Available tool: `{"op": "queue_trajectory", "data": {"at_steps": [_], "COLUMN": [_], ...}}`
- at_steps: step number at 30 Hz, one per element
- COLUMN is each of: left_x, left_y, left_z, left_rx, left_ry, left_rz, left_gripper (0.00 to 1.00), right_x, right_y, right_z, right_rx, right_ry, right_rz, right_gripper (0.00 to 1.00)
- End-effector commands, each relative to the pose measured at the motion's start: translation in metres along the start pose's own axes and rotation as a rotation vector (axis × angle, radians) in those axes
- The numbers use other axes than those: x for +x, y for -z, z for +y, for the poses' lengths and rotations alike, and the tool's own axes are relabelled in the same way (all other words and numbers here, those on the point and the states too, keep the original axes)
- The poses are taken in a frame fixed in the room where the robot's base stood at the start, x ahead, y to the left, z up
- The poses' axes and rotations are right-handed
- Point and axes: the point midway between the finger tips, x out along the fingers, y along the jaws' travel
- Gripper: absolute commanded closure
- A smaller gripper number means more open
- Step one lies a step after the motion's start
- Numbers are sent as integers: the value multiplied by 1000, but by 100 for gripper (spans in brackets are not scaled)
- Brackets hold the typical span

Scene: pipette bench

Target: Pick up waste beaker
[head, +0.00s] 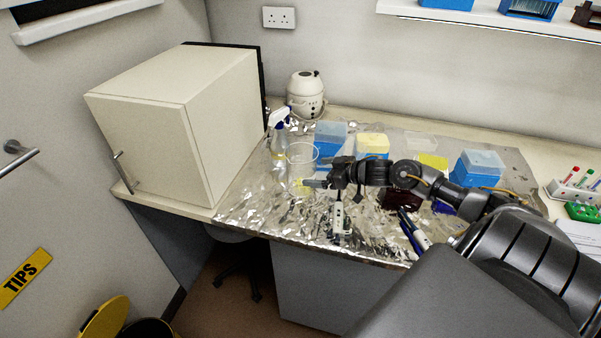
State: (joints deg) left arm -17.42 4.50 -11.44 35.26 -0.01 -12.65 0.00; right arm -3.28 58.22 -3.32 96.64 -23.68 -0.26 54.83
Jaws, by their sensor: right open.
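The waste beaker (301,156) is a clear vessel with a pale rim and a little yellowish stuff low down. It stands upright on the foil-covered bench, right of the spray bottle. My right gripper (318,180) reaches in from the right, with its fingers pointing left at the beaker's right side. It is open. I cannot tell whether the fingertips touch the glass, and they partly overlap the beaker in the picture. My left gripper is out of view.
A spray bottle (279,143) stands close left of the beaker. Blue-based boxes (331,133) (479,165) and a yellow box (372,144) stand behind and right. A pipette (339,216) is below my gripper. A large cream cabinet (185,120) bounds the left. Front-left foil is clear.

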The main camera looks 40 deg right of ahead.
Motion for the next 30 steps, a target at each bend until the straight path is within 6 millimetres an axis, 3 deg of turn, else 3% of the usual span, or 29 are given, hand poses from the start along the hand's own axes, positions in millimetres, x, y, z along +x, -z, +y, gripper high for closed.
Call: {"op": "queue_trajectory", "data": {"at_steps": [4, 9, 15, 20, 28, 30], "left_x": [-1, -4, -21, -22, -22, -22], "left_y": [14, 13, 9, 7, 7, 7], "left_z": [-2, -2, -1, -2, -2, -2], "left_rx": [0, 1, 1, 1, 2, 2], "left_ry": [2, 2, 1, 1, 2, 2], "left_rz": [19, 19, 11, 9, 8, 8], "left_gripper": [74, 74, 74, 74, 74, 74], "right_x": [6, 11, 39, 56, 59, 59], "right_y": [1, 2, 2, -1, -3, -3], "right_z": [0, -2, -6, -5, -5, -5], "right_rx": [-1, 0, 1, -1, -2, -2], "right_ry": [1, 2, 3, 2, 3, 3], "right_rz": [0, 1, 2, 1, -1, 0], "right_gripper": [0, 0, 0, 0, 0, 8]}}
